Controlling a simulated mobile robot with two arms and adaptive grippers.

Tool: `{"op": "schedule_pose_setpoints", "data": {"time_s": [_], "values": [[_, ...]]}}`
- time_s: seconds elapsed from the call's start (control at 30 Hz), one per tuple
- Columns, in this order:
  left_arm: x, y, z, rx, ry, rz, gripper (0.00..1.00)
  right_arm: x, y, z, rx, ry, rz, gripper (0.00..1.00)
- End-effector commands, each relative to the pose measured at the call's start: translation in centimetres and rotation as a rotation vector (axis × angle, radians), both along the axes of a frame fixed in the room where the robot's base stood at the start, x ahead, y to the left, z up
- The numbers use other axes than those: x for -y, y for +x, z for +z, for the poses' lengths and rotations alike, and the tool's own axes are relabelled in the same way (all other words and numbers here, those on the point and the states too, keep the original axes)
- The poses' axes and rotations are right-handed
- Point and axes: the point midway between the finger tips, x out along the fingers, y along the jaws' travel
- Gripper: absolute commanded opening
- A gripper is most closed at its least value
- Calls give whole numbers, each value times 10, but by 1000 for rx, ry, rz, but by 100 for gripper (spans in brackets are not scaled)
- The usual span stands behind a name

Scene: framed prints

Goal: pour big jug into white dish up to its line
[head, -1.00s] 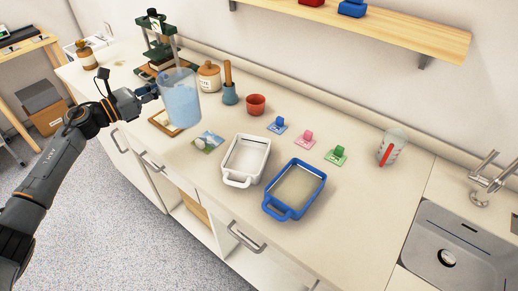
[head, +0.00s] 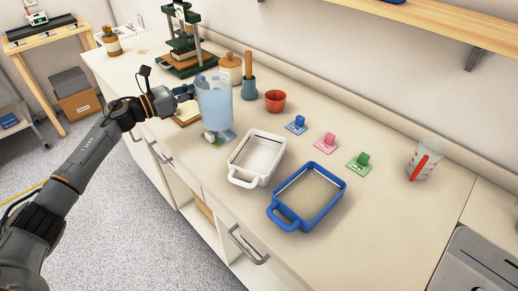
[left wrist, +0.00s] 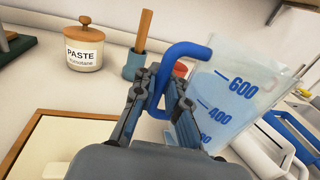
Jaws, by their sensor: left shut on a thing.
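The big jug (head: 215,103) is a clear, blue-tinted jug with a blue handle and blue marks such as 600 and 400. My left gripper (head: 185,93) is shut on its handle (left wrist: 187,50) and holds it above the counter, left of the white dish. The jug also shows in the left wrist view (left wrist: 240,85), tilted in that picture; its liquid level is hard to tell. The white dish (head: 257,158) lies on the counter with a line inside its wall and looks empty. My right gripper is out of view.
A blue dish (head: 306,197) stands right of the white one. A measuring beaker (head: 424,158) stands at the right near the sink (head: 480,262). The right front counter is clear.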

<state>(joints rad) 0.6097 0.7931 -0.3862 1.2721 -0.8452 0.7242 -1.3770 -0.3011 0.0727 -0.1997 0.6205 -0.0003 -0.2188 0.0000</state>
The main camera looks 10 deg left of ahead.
Motion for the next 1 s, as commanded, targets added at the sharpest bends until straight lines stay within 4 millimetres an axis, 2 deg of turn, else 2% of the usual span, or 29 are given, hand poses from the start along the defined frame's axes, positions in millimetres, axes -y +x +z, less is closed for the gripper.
{"op": "schedule_pose_setpoints", "data": {"time_s": [0.03, 0.4, 1.0], "values": [[1, 0, 6, 8, 2, 8, 0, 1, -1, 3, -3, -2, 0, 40], [7, -4, 26, 90, 123, 61, 0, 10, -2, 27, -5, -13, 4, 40], [29, -21, 56, 265, 366, 91, 0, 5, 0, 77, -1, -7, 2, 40]]}}
